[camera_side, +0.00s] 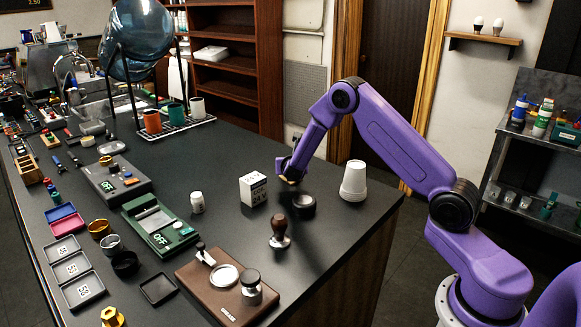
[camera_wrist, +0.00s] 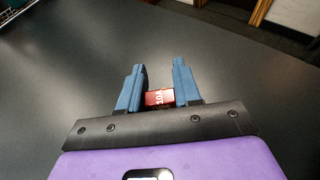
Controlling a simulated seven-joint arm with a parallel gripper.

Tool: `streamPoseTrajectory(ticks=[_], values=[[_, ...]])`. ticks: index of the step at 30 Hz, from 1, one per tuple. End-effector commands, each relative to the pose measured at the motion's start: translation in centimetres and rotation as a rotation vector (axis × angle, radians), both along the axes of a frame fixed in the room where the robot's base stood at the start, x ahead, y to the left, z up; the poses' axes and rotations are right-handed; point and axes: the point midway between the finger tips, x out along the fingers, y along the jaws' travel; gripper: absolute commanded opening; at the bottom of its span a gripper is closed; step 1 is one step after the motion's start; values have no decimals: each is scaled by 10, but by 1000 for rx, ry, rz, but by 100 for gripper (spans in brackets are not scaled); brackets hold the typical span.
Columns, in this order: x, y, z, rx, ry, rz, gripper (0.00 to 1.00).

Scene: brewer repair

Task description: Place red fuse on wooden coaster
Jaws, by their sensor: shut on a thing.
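My gripper (camera_side: 290,178) hangs low over the right part of the dark counter, behind the small black ring. In the wrist view my gripper (camera_wrist: 159,68) has its blue fingers on either side of the red fuse (camera_wrist: 160,97), which is marked 10A and sits deep between them. The fuse cannot be made out clearly in the side view. I cannot pick out a wooden coaster for certain in either view; the wrist view shows only bare dark counter past the fingertips.
Near my gripper stand a white box (camera_side: 253,189), a black ring (camera_side: 303,206), stacked white cups (camera_side: 354,181) and a tamper (camera_side: 279,232). A brown board (camera_side: 226,290) is at the front. Green (camera_side: 160,226) and grey (camera_side: 117,181) devices and trays (camera_side: 84,290) fill the left.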

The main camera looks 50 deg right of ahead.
Motion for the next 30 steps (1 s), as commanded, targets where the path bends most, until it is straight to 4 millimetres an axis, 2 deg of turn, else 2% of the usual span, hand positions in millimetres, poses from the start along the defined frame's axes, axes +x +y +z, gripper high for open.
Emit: streamPoseTrajectory(ticks=[3, 16, 17, 18, 19, 30], values=[[0, 0, -11, -1, 0, 1, 5], [0, 0, -16, -1, -1, 0, 5], [0, 0, -15, -1, -2, 1, 43], [0, 0, -15, -1, -2, 1, 56], [0, 0, -15, -1, -2, 1, 58], [0, 1, -11, 0, -3, 1, 58]])
